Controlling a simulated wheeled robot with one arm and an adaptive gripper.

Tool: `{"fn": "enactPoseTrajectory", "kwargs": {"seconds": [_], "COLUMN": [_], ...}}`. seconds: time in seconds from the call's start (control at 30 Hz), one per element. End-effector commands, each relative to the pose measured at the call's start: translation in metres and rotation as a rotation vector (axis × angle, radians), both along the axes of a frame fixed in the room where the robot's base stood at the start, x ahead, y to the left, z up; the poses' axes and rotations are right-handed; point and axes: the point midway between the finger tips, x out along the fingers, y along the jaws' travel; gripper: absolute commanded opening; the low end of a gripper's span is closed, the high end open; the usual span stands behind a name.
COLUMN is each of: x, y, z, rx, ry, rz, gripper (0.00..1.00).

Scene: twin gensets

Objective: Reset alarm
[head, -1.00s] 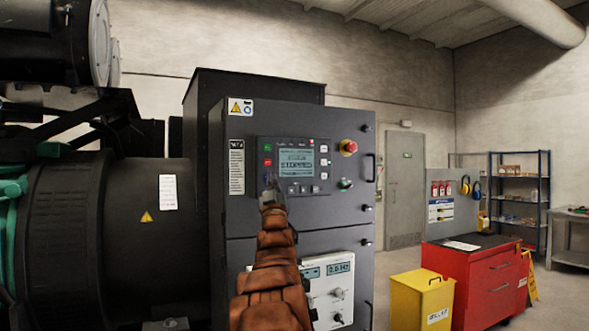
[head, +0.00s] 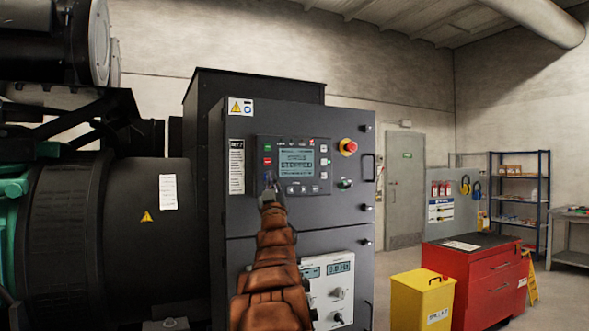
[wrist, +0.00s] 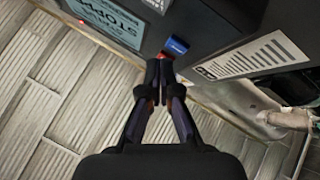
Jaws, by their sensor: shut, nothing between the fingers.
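The controller panel (head: 293,165) is on the dark genset cabinet, its screen (head: 296,162) reading STOPPED. A green button (head: 267,147) and a red button (head: 267,161) sit left of the screen, and a small red light shows at the panel's top right. My gripper (head: 268,188) is shut and empty at the panel's lower left. In the wrist view its closed fingertips (wrist: 159,67) are close to a blue button (wrist: 176,46), with a bit of red beside the tips. I cannot tell whether they touch the panel.
A red emergency stop (head: 347,147) and a green-lit switch (head: 345,184) are right of the panel. A white instrument (head: 328,285) with knobs is below. A yellow bin (head: 421,300) and red tool cabinet (head: 485,285) stand at right, with floor behind them toward the door.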

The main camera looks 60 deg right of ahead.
Motion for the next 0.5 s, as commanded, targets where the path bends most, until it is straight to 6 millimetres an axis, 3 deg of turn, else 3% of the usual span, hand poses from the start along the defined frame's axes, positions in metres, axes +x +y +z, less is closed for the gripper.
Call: {"fn": "enactPoseTrajectory", "kwargs": {"seconds": [0.5], "x": [0.0057], "y": [-0.0032], "z": [0.0005], "rx": [-0.001], "ry": [0.000], "rz": [0.000], "gripper": [0.00]}}
